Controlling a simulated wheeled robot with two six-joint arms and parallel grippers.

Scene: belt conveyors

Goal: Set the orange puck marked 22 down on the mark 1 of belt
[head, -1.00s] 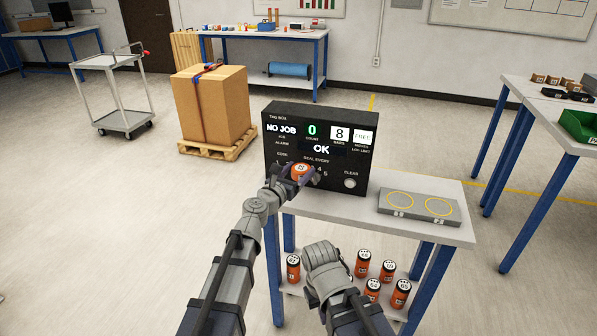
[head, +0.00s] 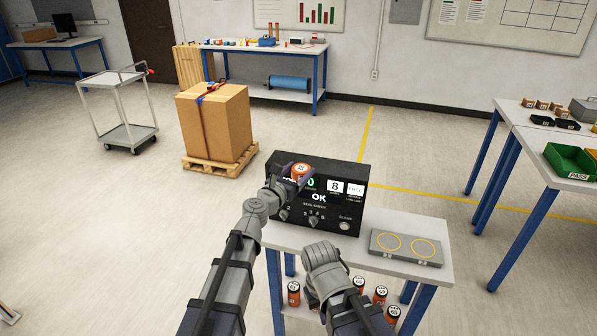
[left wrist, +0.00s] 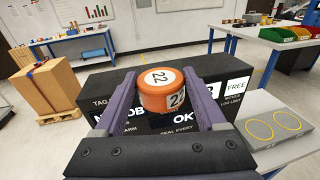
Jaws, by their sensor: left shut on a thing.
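The orange puck marked 22 (head: 300,170) is held in my left gripper (head: 287,174), whose fingers are closed on its sides. In the left wrist view the puck (left wrist: 161,90) sits upright between the two purple fingers, with 22 readable on its white top and side label. It is in the air at the top edge of the black display box. My right gripper (head: 325,258) is low at the front of the small table; its fingers cannot be made out. No belt with a mark 1 can be made out in either view.
The black display box (head: 345,195) stands on the small table (head: 385,262). A grey plate with two yellow circles (head: 405,248) lies at its right. Orange cylinders (head: 381,295) stand on the lower shelf. A strapped carton (head: 215,125) stands behind left. Open floor surrounds the table.

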